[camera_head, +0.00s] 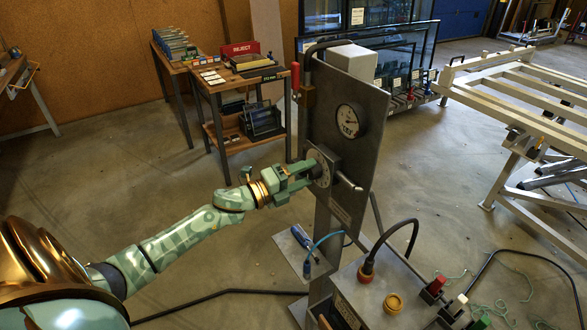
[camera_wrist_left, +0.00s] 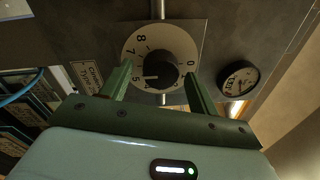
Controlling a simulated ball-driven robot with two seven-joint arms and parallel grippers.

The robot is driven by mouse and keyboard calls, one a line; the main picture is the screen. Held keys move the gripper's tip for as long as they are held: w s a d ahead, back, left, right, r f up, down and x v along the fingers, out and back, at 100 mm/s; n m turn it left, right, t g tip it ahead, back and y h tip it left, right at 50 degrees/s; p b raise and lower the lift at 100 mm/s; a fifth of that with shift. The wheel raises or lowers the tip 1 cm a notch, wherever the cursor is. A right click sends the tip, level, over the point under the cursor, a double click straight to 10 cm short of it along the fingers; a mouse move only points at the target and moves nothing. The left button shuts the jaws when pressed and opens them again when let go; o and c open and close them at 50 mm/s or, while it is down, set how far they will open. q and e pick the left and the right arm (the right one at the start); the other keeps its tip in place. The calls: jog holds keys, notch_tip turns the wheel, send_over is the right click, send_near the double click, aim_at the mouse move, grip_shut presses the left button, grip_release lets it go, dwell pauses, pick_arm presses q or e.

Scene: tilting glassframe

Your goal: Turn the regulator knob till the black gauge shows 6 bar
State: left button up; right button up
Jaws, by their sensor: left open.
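The regulator knob (camera_wrist_left: 162,76) is black and sits in the middle of a pale dial plate with numbers around its edge. A pale pointer mark on it faces left, between 5 and 7. My left gripper (camera_wrist_left: 160,90) is open, with one green finger on each side of the knob; I cannot tell whether they touch it. In the head view the same gripper (camera_head: 308,172) is at the grey panel and hides most of the knob. A round, dark-rimmed gauge (camera_head: 350,121) is above the knob. It also shows in the wrist view (camera_wrist_left: 239,78); its reading is too small to tell.
The grey panel (camera_head: 372,165) stands upright with a metal rod beside the dial. A lower box (camera_head: 370,300) carries a yellow knob (camera_head: 393,302) and a cable plug (camera_head: 367,270). A workbench (camera_head: 235,85) stands behind left, a pale frame (camera_head: 520,85) at right.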

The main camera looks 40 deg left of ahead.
pick_arm(q)
jog(key=v, duration=1.6)
jog(key=shift+s, duration=0.15)
jog(key=shift+f, duration=0.15)
